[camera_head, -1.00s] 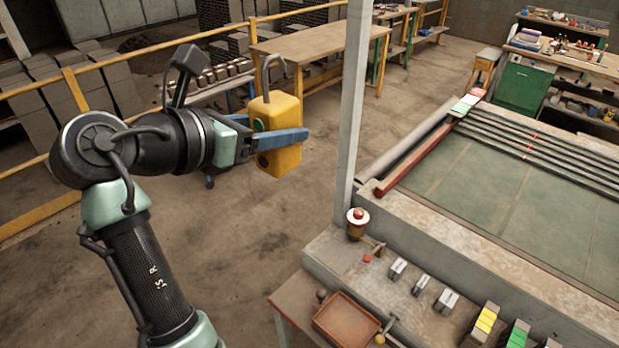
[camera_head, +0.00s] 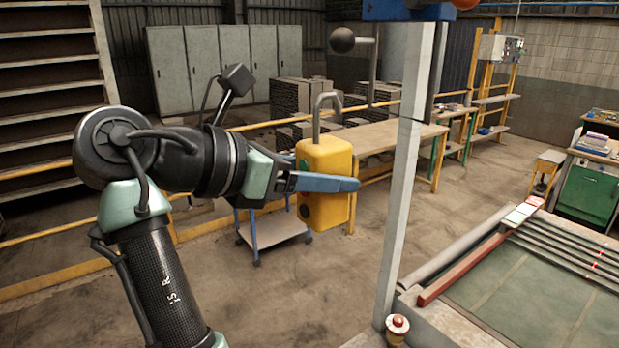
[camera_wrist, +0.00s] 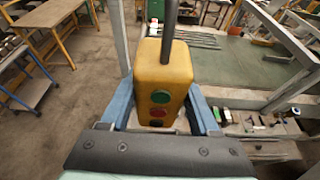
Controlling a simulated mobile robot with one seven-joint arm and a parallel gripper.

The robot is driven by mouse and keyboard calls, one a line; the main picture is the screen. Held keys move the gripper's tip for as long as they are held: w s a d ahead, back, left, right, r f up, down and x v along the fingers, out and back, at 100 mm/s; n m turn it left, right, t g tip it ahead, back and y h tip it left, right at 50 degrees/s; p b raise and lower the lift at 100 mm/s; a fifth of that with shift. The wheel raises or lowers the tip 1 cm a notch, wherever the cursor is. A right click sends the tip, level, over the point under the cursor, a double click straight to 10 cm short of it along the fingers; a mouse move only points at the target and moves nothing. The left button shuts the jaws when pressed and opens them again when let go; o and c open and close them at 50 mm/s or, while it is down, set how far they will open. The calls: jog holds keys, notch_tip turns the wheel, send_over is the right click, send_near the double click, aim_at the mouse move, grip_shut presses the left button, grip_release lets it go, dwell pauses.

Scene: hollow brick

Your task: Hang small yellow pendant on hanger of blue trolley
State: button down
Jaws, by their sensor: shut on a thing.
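The small yellow pendant (camera_head: 324,185) is a box with a grey hook on top. It hangs upright in the air in my gripper (camera_head: 335,184), whose blue fingers are shut on its sides. In the wrist view the pendant (camera_wrist: 163,75) shows green, red and dark round buttons between the fingers (camera_wrist: 160,105). A blue body (camera_head: 410,10), likely the blue trolley, is at the top edge of the head view, partly cut off. A grey arm with a dark ball end (camera_head: 343,40) sticks out left below it, perhaps the hanger. The pendant is below and left of it, apart.
A pale upright post (camera_head: 398,210) stands right of the pendant. A wooden table (camera_head: 385,140), a yellow railing (camera_head: 40,285) and a low blue-framed cart (camera_head: 272,230) are behind. A green-bedded machine (camera_head: 530,285) is at lower right. Open floor lies between.

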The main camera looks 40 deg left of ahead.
jog(key=r+x, duration=0.2)
jog(key=x, duration=1)
jog(key=shift+w+d+b, duration=0.25)
jog(key=shift+w+b, duration=0.1)
jog(key=shift+w, duration=0.35)
jog(key=shift+f, duration=0.1)
dwell(0.3)
jog(key=shift+c, duration=0.2)
grip_release()
jog(key=shift+f, duration=0.15)
jog(key=shift+s, duration=0.1)
jog(key=b+v, duration=0.6)
jog(key=v, duration=0.7)
